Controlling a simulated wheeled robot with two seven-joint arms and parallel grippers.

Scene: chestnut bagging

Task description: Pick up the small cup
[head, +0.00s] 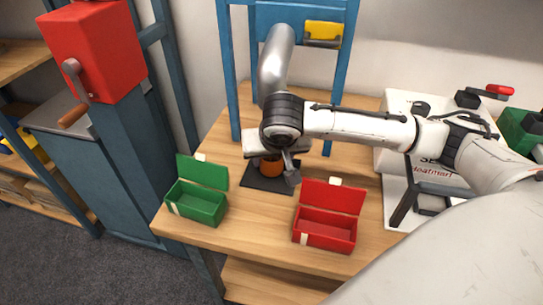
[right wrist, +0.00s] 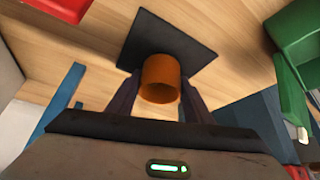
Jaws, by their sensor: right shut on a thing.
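The small cup (head: 271,167) is orange and stands on a dark square mat (head: 262,182) on the wooden table, mostly hidden by my right gripper in the head view. In the right wrist view the cup (right wrist: 160,79) sits between the two dark fingers, with the mat (right wrist: 168,42) beyond it. My right gripper (right wrist: 159,98) is shut on the cup. I cannot tell whether the cup touches the mat. My left gripper is in neither view.
An open green box (head: 197,205) stands left of the mat and an open red box (head: 326,228) stands to its right. A blue frame (head: 232,75) with a metal chute (head: 275,62) rises behind the cup. A white machine (head: 392,160) is at the right.

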